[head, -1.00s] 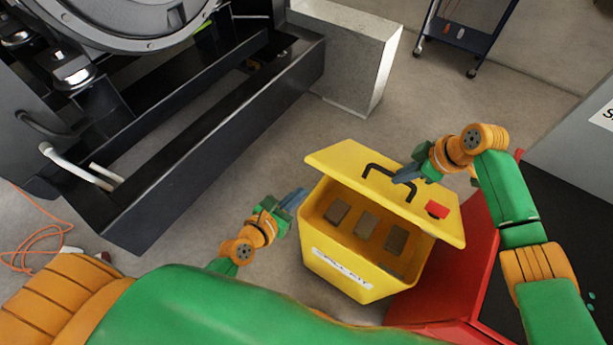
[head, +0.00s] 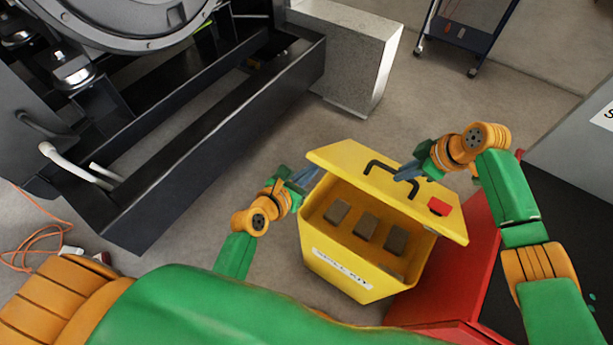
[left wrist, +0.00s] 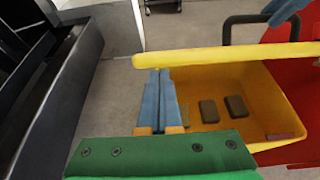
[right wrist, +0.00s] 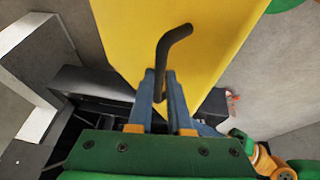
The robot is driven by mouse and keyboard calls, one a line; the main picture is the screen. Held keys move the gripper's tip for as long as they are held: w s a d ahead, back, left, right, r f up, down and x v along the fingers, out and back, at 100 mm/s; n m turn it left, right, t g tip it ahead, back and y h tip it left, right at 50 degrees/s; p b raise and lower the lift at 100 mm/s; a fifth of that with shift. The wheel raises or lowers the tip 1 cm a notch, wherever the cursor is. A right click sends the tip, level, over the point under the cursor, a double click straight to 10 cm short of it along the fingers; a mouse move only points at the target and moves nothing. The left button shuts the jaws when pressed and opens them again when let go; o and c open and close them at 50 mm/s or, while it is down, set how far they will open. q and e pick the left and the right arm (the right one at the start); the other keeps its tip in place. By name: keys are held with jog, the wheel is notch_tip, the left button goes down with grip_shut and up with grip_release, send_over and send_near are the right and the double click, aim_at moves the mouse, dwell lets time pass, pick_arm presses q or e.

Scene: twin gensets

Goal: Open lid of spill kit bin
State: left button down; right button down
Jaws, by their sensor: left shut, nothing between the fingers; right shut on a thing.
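The yellow spill kit bin (head: 335,262) stands on the floor with its yellow lid (head: 345,164) partly raised and tilted. Several dark blocks lie inside. A black handle (head: 384,170) and a red latch (head: 439,206) are on the lid. My right gripper (head: 404,174) is shut on the handle, which also shows between its fingers in the right wrist view (right wrist: 172,45). My left gripper (head: 312,176) is shut and empty at the bin's left side, close to the lid's edge. In the left wrist view its fingertips (left wrist: 160,72) are just below the lid's edge; contact cannot be told.
A black genset frame (head: 215,140) lies to the left, with a grey block (head: 345,60) behind. A red box (head: 450,285) stands close against the bin's right side. A wheeled cart (head: 465,35) is at the back. Floor is clear between frame and bin.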

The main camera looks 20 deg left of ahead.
pick_arm(q)
jog(key=shift+w+r, duration=0.3)
pick_arm(e)
jog(key=shift+s+f, duration=0.2)
jog(key=shift+f, duration=0.25)
jog(key=c, duration=0.8)
grip_release()
jog(key=shift+c, duration=0.2)
pick_arm(q)
jog(key=shift+w+d+f, duration=0.1)
jog(key=shift+d, duration=0.05)
pick_arm(e)
jog(key=shift+w, duration=0.1)
pick_arm(q)
jog(key=shift+f, duration=0.1)
pick_arm(e)
jog(key=shift+w, duration=0.1)
